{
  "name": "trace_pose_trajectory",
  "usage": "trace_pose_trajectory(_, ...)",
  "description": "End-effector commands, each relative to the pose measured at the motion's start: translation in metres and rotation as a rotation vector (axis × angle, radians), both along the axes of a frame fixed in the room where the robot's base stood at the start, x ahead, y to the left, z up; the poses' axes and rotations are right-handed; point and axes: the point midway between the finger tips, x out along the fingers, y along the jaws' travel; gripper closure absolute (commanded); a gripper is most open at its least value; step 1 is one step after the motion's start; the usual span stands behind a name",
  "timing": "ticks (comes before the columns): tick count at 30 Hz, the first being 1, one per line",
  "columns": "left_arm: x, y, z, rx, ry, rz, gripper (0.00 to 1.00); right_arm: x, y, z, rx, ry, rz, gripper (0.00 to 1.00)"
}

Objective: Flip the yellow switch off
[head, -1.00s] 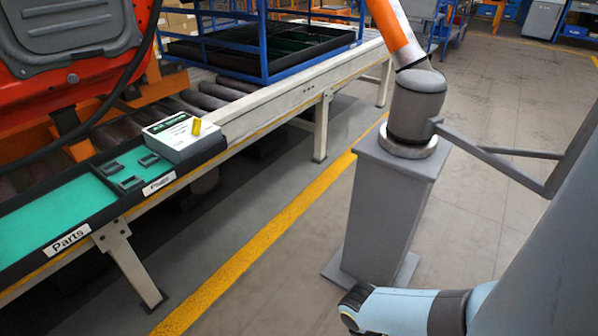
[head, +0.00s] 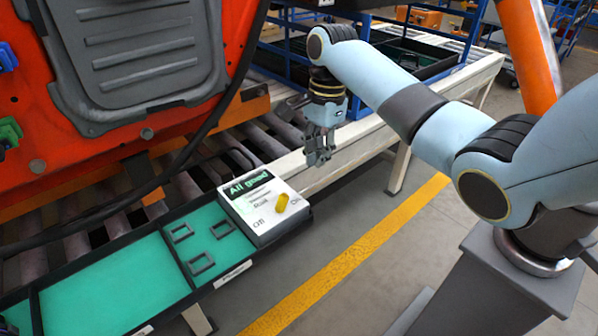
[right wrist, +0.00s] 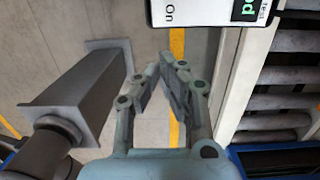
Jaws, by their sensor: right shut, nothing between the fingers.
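The yellow switch (head: 282,202) is a small knob on a white panel box (head: 262,222) at the right end of the green tray. The panel's screen reads "All good", with "Off" and "On" marked below. The knob leans toward the "On" side. My right gripper (head: 318,160) is shut and empty, above and to the right of the box and apart from it. In the right wrist view my right gripper (right wrist: 168,62) points toward the floor line, and the box (right wrist: 205,12) shows at the top edge, its "On" mark readable. The switch is not visible there. My left gripper is not in view.
The green tray (head: 100,285) with small dark frames lies left of the box. A roller conveyor (head: 215,165) runs behind. A dark cable and an orange machine (head: 100,130) stand at the left. A blue rack (head: 380,40) is at the back.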

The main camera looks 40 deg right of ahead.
Motion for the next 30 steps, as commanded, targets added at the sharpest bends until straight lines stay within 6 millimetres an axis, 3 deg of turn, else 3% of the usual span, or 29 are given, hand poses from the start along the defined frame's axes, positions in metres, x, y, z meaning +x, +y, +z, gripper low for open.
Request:
trace_pose_trajectory(3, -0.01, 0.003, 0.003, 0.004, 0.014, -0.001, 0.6, 0.008, -0.001, 0.011, -0.002, -0.016, -0.001, 1.0)
trace_pose_trajectory(8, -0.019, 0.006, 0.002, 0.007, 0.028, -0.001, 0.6, 0.008, -0.001, 0.01, -0.002, -0.017, 0.0, 1.0)
trace_pose_trajectory(16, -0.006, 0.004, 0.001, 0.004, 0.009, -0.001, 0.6, 0.007, 0.0, 0.003, -0.001, -0.015, -0.001, 1.0)
trace_pose_trajectory(20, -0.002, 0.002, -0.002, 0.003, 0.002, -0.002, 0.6, 0.007, 0.002, -0.016, 0.0, -0.013, 0.001, 1.0)
trace_pose_trajectory(30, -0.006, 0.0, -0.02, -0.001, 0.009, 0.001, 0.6, 0.006, 0.009, -0.089, 0.0, -0.013, 0.001, 1.0)
